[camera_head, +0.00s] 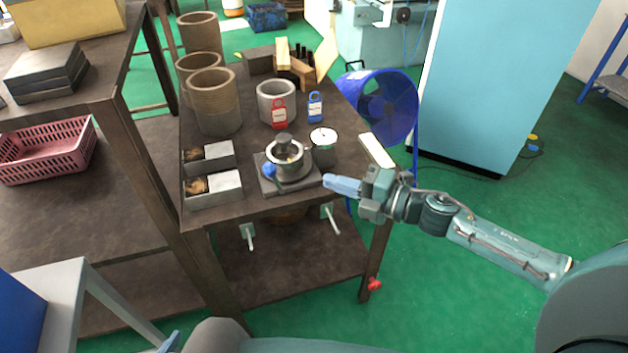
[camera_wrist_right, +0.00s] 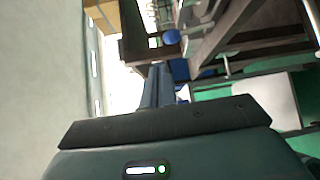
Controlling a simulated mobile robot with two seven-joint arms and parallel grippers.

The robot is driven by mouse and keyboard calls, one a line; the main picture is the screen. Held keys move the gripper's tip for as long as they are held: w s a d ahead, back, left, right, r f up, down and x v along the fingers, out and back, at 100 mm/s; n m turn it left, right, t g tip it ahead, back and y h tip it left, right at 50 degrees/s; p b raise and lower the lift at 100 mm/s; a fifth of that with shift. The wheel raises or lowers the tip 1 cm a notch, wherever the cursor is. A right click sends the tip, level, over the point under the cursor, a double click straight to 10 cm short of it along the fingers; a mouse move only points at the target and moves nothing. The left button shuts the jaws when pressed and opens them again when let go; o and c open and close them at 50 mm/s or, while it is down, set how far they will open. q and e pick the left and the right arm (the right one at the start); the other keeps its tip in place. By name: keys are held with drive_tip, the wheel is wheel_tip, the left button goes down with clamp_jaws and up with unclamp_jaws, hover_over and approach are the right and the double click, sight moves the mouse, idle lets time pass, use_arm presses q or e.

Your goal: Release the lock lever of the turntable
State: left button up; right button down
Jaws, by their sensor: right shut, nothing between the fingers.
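The turntable (camera_head: 287,158) is a round grey metal unit with a dark top piece. It sits on a square grey base plate (camera_head: 300,183) near the front of the dark workbench. A blue ball knob (camera_head: 269,170), apparently the lock lever's end, is at its front left; the rest of the lever is hard to make out. My right gripper (camera_head: 328,182) is shut and empty, its light blue fingers pointing left just right of the base plate, apart from the knob. The fingers also show in the right wrist view (camera_wrist_right: 160,68). A light blue tip, apparently my left gripper (camera_head: 170,342), shows at the bottom edge.
Brown cylinders (camera_head: 214,100) stand back left.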

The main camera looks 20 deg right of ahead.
drive_tip(key=shift+v, duration=1.1)
drive_tip(key=shift+r, duration=0.25)
